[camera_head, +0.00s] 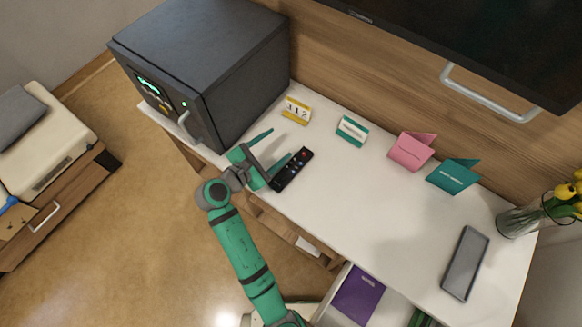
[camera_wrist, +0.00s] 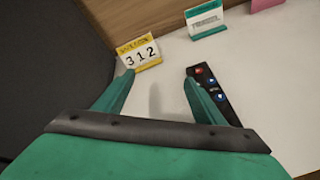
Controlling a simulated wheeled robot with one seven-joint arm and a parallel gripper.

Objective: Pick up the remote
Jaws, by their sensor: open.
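The black remote (camera_head: 291,168) lies on the white shelf top, with a red button near its far end. In the wrist view the remote (camera_wrist: 215,92) is partly hidden behind the right finger. My gripper (camera_head: 269,150) is open, its two green fingers spread apart above the shelf, just left of the remote. In the wrist view my gripper (camera_wrist: 155,95) has nothing between its fingertips but bare white surface. The right finger overlaps the remote in view; I cannot tell whether it touches.
A dark safe-like box (camera_head: 205,70) stands left of my gripper. A yellow number sign (camera_head: 296,110), a teal-framed sign (camera_head: 351,130), a pink card (camera_head: 411,150) and a teal card (camera_head: 453,175) line the back. A grey slab (camera_head: 465,263) and flower vase (camera_head: 522,216) are at right.

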